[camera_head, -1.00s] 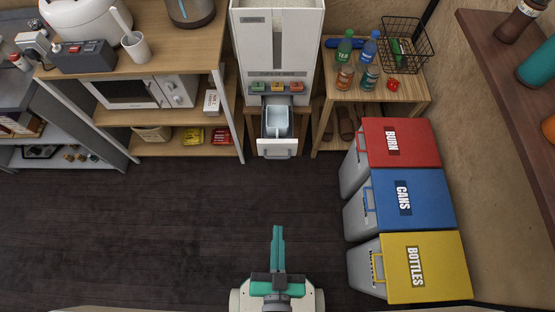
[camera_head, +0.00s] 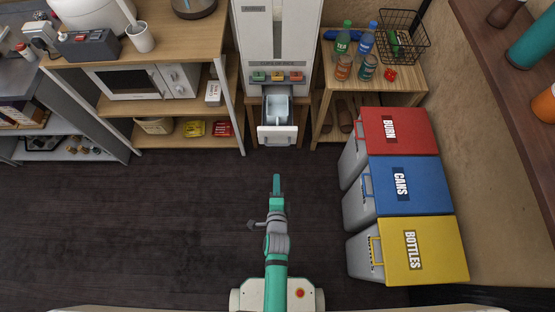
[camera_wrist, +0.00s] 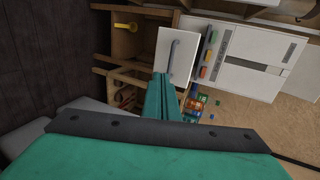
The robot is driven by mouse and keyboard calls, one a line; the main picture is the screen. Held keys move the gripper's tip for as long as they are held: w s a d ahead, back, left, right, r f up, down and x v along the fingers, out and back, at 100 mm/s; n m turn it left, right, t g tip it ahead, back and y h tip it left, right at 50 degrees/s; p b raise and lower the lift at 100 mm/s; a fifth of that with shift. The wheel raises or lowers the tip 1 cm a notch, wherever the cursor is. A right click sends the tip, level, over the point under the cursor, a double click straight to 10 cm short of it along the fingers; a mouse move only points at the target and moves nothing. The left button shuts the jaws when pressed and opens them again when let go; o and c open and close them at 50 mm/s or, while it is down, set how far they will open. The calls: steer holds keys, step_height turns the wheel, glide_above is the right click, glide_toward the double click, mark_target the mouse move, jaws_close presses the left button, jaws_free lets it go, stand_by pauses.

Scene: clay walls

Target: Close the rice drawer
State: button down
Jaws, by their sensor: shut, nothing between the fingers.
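The rice drawer (camera_head: 278,135) is pulled out at the bottom of the tall white rice dispenser (camera_head: 279,40). A clear, pale blue container (camera_head: 277,108) sits inside it. In the wrist view the white drawer front (camera_wrist: 174,58) with its grey handle faces me, just beyond my fingers. My gripper (camera_head: 277,180) is shut and empty. It points at the drawer and is apart from it, with a gap of dark floor between them in the head view. In the wrist view the shut teal fingers (camera_wrist: 163,98) cover the lower edge of the drawer front.
A wooden shelf with a microwave (camera_head: 150,81) stands left of the dispenser. A small wooden table (camera_head: 398,99) with bottles and a wire basket (camera_head: 402,40) stands to its right. Red, blue and yellow bins (camera_head: 436,250) line the right side. The dark floor (camera_head: 150,220) is clear.

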steer(key=r+x, duration=0.2)
steer(key=x, duration=1.1)
steer(key=shift+w+d, duration=0.15)
steer(key=shift+w, duration=0.35)
steer(key=shift+d, duration=0.1)
